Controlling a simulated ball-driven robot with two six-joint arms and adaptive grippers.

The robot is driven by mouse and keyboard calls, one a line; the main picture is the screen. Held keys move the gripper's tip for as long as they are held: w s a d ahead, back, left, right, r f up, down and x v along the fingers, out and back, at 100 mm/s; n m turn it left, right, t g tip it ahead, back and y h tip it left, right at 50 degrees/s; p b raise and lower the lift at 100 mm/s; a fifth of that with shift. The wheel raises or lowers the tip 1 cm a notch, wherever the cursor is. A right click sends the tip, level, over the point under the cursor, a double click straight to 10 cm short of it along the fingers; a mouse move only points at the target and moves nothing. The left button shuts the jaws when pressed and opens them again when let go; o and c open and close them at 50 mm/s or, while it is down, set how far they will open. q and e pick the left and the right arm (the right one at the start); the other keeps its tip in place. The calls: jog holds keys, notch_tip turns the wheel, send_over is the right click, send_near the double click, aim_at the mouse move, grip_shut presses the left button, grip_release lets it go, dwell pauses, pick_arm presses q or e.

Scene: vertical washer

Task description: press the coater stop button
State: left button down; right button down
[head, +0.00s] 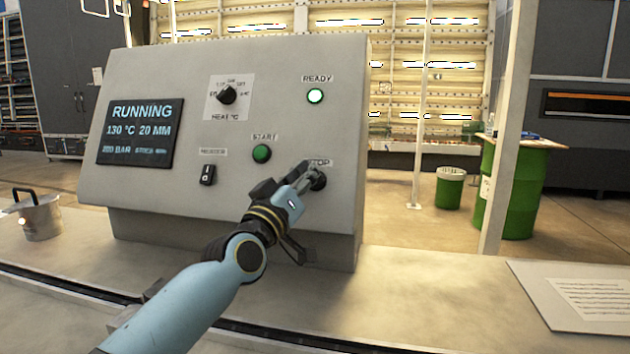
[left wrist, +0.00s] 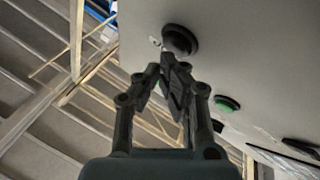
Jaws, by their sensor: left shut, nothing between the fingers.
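The grey control panel (head: 285,120) shows its front face in the head view. The dark round stop button (head: 318,181) is at its lower right, under a label partly covered by my gripper. My left gripper (head: 309,172) is shut and empty, with its fingertips at the stop button, partly overlapping it. In the left wrist view the black stop button (left wrist: 180,40) is just beyond the fingertips of my left gripper (left wrist: 167,66). I cannot tell whether they touch. My right gripper is not in view.
The display (head: 140,130) reads RUNNING. A green start button (head: 262,153), a black rocker switch (head: 208,174), a heat knob (head: 227,95) and a lit ready lamp (head: 315,96) are on the panel. A metal pot (head: 40,220) stands left; a paper sheet (head: 592,298) lies right.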

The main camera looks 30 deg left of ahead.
pick_arm(q)
jog(key=shift+w+a+f+b, duration=0.15)
jog(key=shift+w+f+b, duration=0.15)
jog(key=shift+w+b, duration=0.15)
dwell(0.5)
jog(key=shift+s+r, duration=0.1)
jog(key=shift+s+d+r+p, duration=0.25)
jog(key=shift+s+r+p, duration=0.1)
jog(key=shift+s+p, duration=0.45)
jog(key=s+p, duration=0.1)
jog(key=s+r+p, duration=0.1)
jog(key=s+d+r+p, duration=0.1)
jog(key=s, duration=0.1)
jog(key=shift+s+r+p, duration=0.1)
jog(key=shift+r+p, duration=0.05)
jog(key=shift+p, duration=0.15)
dwell(0.5)
